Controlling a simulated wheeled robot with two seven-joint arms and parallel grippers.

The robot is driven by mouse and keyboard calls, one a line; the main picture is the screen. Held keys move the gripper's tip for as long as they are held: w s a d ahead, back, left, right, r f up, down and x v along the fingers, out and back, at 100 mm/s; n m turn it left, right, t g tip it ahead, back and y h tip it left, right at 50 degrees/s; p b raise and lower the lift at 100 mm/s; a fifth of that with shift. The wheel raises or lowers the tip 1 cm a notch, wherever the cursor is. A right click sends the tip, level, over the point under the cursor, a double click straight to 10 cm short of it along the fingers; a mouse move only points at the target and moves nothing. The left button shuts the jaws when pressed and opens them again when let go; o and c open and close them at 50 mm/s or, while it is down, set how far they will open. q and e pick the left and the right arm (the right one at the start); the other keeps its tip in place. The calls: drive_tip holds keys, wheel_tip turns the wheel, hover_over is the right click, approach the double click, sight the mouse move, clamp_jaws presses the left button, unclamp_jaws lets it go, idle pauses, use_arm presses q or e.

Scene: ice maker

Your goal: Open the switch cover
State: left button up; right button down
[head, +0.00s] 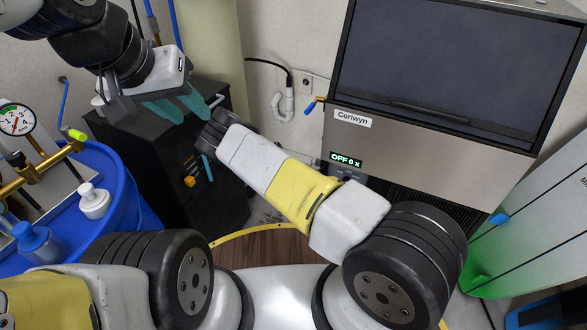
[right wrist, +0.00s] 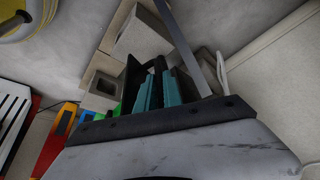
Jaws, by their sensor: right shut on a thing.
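The ice maker (head: 430,150) stands at the right of the head view, with a dark front panel and a steel face. Its small display (head: 346,159) reads OFF, and a small grey box (head: 345,174) sits just below it. I cannot make out whether that box is the switch cover. My left gripper (head: 180,106) is open and empty above a black cabinet, well left of the ice maker. My right gripper is hidden in the head view. In the right wrist view, its teal fingers (right wrist: 158,92) are close together; what is between them is unclear.
A blue barrel (head: 110,195) with a gauge (head: 17,119) stands left, and the black cabinet (head: 150,160) behind it. A blue-handled tap (head: 313,105) juts beside the ice maker. The right wrist view shows a grey block (right wrist: 145,38) and coloured items (right wrist: 60,125).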

drive_tip(key=shift+w+a, duration=0.2)
drive_tip(key=shift+w, duration=0.15)
drive_tip(key=shift+f, duration=0.1)
drive_tip(key=c, duration=1.8)
unclamp_jaws()
drive_tip(key=shift+o, duration=0.2)
drive_tip(key=shift+d, duration=0.1)
